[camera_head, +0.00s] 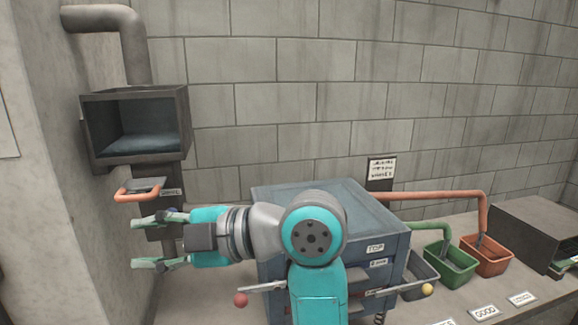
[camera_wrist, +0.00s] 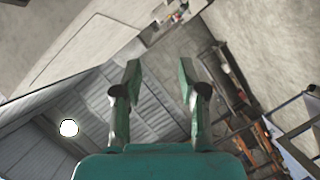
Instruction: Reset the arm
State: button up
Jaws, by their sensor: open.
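My gripper (camera_head: 140,241) is open and empty at the left in the head view, its two fingers pointing left. It is below the orange handle (camera_head: 137,194) under the dark open box (camera_head: 135,125) on the wall. My teal arm reaches leftward in front of the blue-grey drawer cabinet (camera_head: 330,205) and hides part of it. In the wrist view my gripper (camera_wrist: 160,75) shows two separated fingers with nothing between them, against the ceiling and walls.
A grey bin (camera_head: 421,284), a green bin (camera_head: 450,264) and an orange bin (camera_head: 487,256) stand right of the cabinet. Green and orange pipes lead toward bins. A dark box (camera_head: 535,235) stands at far right. A block wall (camera_head: 400,85) closes the back.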

jog(key=w+d+f+m+t, duration=0.2)
jog(key=d+f+m, duration=0.15)
jog(key=f, duration=0.35)
jog(key=w+d+f+m+t+h, duration=0.1)
jog(key=d+f+m+t, duration=0.1)
jog(key=f+m, duration=0.3)
jog(key=w+d+f+m+t, duration=0.2)
jog(key=f+t, duration=0.1)
jog(key=f, duration=0.5)
jog(key=s+d+f+m+t+h, duration=0.2)
jog(key=s+d+f+m+h, duration=0.1)
jog(key=d+f+m, duration=0.4)
jog(key=s+d+f+m+t+h, duration=0.25)
jog(key=d+f, duration=0.35)
jog(key=f, duration=0.3)
jog(key=s+d+f+m+t+h, duration=0.1)
jog(key=s+d+f+m+h, duration=0.25)
jog(key=s+d, duration=0.35)
jog(key=s+d+f+m+h, duration=0.25)
jog(key=s+d+f, duration=0.2)
jog(key=s, duration=0.35)
jog(key=s+d+r+m+h, duration=0.1)
jog(key=s+d+r, duration=0.1)
jog(key=s, duration=0.7)
jog(key=s+d+r+m+h, duration=0.1)
jog(key=s+d+r+h, duration=0.1)
jog(key=s, duration=0.8)
jog(key=shift+d+r+t, duration=0.2)
jog(key=shift+d+t, duration=0.15)
jog(key=shift+d, duration=0.25)
